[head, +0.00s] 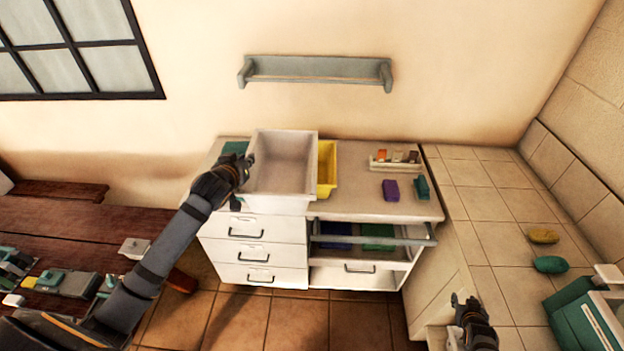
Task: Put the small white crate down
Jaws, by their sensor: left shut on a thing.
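The small white crate (283,203) is at the left part of the white cabinet's top (360,207), open side up and seemingly empty. My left gripper (245,163) is shut on the crate's left wall. I cannot tell whether the crate's underside touches the top. It overlaps the left side of a yellow bin (327,165) and hides part of it. My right gripper (464,299) is at the lower right near the tiled counter, with its fingertips apart and nothing between them.
A purple block (390,190), a teal block (421,187) and a small white tray (385,165) of items stand on the right of the top. A grey rail (420,240) crosses an open drawer below. A wall shelf (315,72) hangs above. Free room is right of the yellow bin.

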